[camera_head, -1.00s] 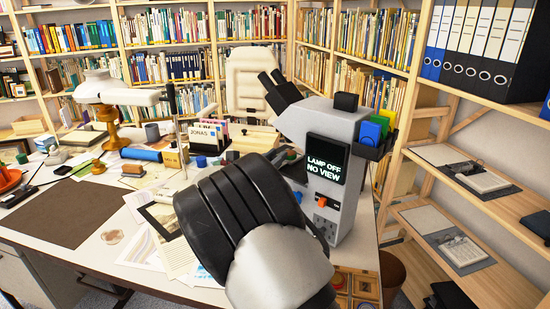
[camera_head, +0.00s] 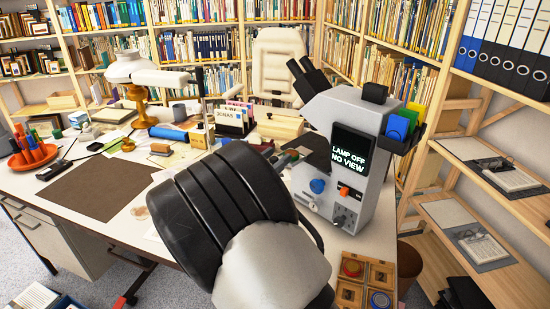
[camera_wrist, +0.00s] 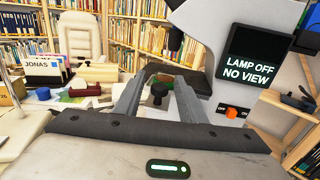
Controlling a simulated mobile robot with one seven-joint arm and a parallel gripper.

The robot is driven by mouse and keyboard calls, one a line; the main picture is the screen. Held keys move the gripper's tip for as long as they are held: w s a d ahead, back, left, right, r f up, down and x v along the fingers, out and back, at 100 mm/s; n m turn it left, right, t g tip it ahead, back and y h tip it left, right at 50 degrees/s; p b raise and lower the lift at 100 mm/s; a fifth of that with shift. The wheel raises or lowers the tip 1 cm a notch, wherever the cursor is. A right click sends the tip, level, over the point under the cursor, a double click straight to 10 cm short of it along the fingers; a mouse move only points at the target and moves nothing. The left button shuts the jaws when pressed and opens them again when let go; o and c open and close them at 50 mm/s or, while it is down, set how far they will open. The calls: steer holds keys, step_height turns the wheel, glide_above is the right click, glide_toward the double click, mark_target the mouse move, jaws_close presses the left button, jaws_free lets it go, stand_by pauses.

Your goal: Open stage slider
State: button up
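The microscope (camera_head: 352,135) stands on the desk, grey-white, with black eyepieces and a screen reading "LAMP OFF NO VIEW". Its screen (camera_wrist: 254,55) also shows at the right of the wrist view. A dark stage (camera_head: 318,150) is partly hidden behind my arm. In the wrist view a black knob (camera_wrist: 159,93) shows between my two fingers, seemingly beyond or at their tips; I cannot tell if they touch it. I cannot tell for sure that this knob is the stage slider. My gripper (camera_wrist: 158,84) is open, with its fingers apart. In the head view my arm hides most of it.
An orange switch (camera_wrist: 231,113) and a blue knob (camera_head: 317,186) sit on the microscope. A wooden box of small items (camera_head: 364,284) lies at the desk's front right. A lamp (camera_head: 140,75) stands at the left. Shelves (camera_head: 490,200) close off the right side.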

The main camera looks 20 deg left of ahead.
steer(key=s+a+p, duration=0.2)
steer(key=s+a, duration=0.1)
steer(key=s, duration=1.4)
steer(key=shift+a, duration=0.15)
